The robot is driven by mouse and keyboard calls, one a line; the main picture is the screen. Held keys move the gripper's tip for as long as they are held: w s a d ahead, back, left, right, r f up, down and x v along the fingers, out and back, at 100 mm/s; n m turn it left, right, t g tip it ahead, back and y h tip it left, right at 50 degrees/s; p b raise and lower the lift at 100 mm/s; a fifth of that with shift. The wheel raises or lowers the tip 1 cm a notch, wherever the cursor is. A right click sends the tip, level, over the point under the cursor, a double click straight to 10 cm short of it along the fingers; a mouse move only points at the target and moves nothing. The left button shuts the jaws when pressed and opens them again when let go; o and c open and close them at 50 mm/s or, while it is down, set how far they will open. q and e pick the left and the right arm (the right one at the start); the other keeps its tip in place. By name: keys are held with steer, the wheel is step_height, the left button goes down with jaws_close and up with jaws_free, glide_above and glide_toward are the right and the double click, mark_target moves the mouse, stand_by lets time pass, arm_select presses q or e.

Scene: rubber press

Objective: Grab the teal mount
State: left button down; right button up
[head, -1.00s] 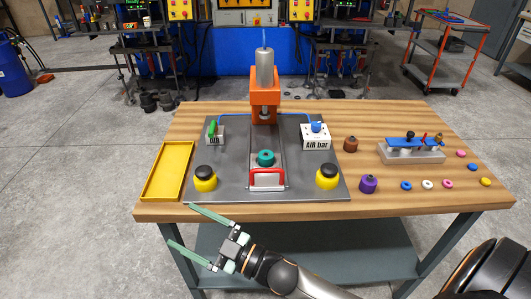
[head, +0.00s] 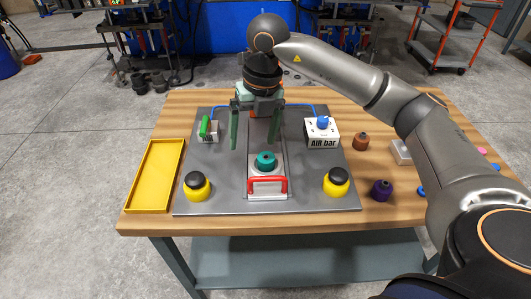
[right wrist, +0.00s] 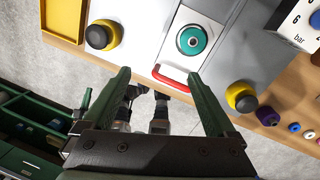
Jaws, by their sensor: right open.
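The teal mount (head: 265,162) is a round ring-shaped piece. It sits on the metal slide plate (head: 268,190), just behind the red handle (head: 267,185). In the right wrist view the teal mount (right wrist: 194,40) shows from above with a dark centre, beyond the fingertips and toward the right. My right gripper (head: 254,142) has its green fingers wide apart and pointing down. It is empty and hangs above and behind the teal mount in the head view, not touching it. The right wrist view shows the same open fingers (right wrist: 154,75). My left gripper is not seen.
Yellow-and-black buttons (head: 197,185) and (head: 336,181) flank the slide. The AIR bar box (head: 321,133) and a green switch (head: 205,127) stand farther back. A yellow tray (head: 132,195) lies at the left. My arm hides the press and part of the table's right side.

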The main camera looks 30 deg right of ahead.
steer(key=w+d+r+m+h, duration=0.1)
steer(key=d+r+h, duration=0.1)
steer(key=d, duration=0.2)
glide_above(266, 156)
steer(key=shift+t, duration=0.3)
steer(key=f, duration=0.4)
steer(key=s+f, duration=0.1)
steer(key=f, duration=0.1)
steer(key=shift+f+p, duration=0.3)
steer(key=shift+p, duration=0.05)
steer(key=shift+w+f+p, duration=0.2)
steer(key=shift+f+p, duration=0.05)
steer(key=shift+f, duration=1.15)
steer(key=shift+w+f+p, duration=0.15)
steer(key=shift+f+p, duration=0.1)
steer(key=shift+f, duration=1.1)
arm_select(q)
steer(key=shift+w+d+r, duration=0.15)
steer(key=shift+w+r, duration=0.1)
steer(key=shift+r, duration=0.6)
arm_select(e)
steer(key=shift+c, duration=0.4)
steer(key=shift+r, duration=0.1)
jaws_close()
